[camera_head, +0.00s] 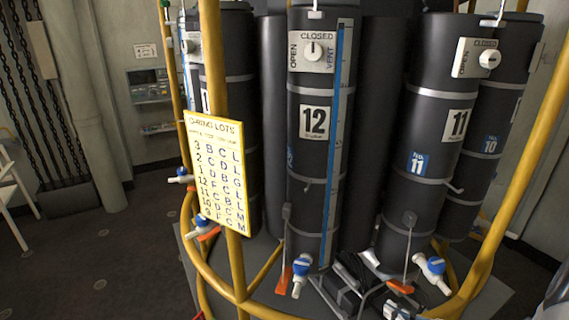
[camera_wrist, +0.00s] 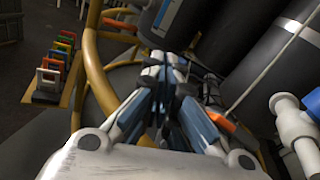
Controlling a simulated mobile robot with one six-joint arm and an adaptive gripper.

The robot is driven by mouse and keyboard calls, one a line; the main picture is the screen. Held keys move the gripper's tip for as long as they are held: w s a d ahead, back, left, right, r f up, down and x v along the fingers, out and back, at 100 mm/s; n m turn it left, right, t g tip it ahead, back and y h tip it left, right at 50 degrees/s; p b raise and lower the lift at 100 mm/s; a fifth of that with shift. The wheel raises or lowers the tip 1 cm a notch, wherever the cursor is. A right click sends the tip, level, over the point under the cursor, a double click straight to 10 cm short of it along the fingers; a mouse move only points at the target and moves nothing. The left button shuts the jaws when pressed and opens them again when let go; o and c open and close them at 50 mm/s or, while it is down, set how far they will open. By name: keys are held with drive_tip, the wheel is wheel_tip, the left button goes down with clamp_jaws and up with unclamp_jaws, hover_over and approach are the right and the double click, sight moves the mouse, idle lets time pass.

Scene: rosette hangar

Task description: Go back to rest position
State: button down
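My gripper (camera_wrist: 164,68) is in the middle of the wrist view, with its two fingertips together and nothing seen between them. In the head view, what looks like my gripper shows at the bottom centre, low among the black cylinders. The cylinder marked 12 (camera_head: 308,190) stands upright behind it. An orange lever (camera_wrist: 222,122) on a thin metal rod is just right of the fingers in the wrist view. A blue and white valve (camera_wrist: 293,122) is farther right. I cannot tell whether the gripper touches anything.
Yellow tube rails (camera_head: 530,165) curve around the cylinders, including cylinder 11 (camera_head: 430,150). A yellow lettered board (camera_head: 216,172) hangs on the left rail. Several coloured blocks (camera_wrist: 52,72) stand in a row at left in the wrist view. Dark floor (camera_head: 110,265) is open at left.

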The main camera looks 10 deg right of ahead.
drive_tip(key=s+a+r+n+g, duration=0.4)
drive_tip(key=a+r+n+g, duration=0.25)
drive_tip(key=a, duration=0.35)
drive_tip(key=s+a+r+n+g, duration=0.4)
drive_tip(key=a+r+n+g, duration=0.2)
drive_tip(key=a+n, duration=0.25)
drive_tip(key=s+r+n+t+h, duration=0.3)
drive_tip(key=s+r+n+h, duration=0.5)
drive_tip(key=s+n+h, duration=0.1)
drive_tip(key=shift+s+d+r+n+h, duration=0.2)
drive_tip(key=shift+s+n+h, duration=0.2)
drive_tip(key=shift+s+n, duration=0.65)
drive_tip(key=shift+w, duration=0.15)
